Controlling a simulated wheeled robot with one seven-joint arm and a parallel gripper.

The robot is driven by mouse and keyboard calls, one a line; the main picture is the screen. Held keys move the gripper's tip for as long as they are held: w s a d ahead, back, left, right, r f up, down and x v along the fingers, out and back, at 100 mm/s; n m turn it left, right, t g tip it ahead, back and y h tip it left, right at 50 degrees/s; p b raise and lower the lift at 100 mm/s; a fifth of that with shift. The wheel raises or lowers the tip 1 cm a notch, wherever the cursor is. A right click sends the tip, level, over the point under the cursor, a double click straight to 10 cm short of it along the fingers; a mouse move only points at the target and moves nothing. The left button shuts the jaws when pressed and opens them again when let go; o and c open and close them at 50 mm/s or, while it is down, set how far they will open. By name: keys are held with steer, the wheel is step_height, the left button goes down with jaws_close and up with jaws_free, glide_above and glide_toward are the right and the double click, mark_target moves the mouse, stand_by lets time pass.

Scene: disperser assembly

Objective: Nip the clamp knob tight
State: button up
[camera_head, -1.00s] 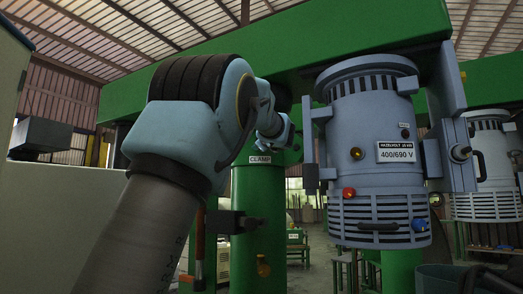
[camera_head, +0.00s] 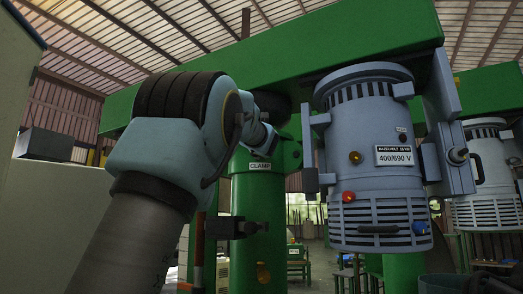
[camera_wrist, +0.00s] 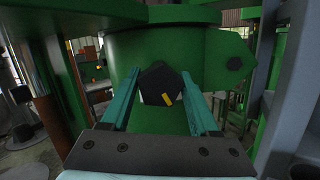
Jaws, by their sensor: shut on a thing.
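The clamp knob (camera_wrist: 157,84) is dark and many-sided with a yellow mark on its face, which points down and slightly right in the wrist view. It sits on the green clamp collar around the column. My gripper (camera_wrist: 161,80) has its two teal fingers on either side of the knob and is shut on it. In the head view, the CLAMP label (camera_head: 260,166) is on the green column (camera_head: 258,200). My arm's end reaches to just above that label, and the knob and fingertips are hidden there.
A grey motor housing (camera_head: 378,160) with a 400/690 V plate hangs right of the column, under a green beam (camera_head: 300,50). A dark bracket (camera_head: 230,226) juts left from the column below the label.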

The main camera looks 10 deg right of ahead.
steer(key=shift+m+g+h, duration=0.3)
steer(key=shift+m+h, duration=0.4)
steer(key=shift+m, duration=2)
steer(key=o, duration=1.4)
steer(key=shift+c, duration=0.2)
steer(key=b+v, duration=0.2)
steer(key=v, duration=0.9)
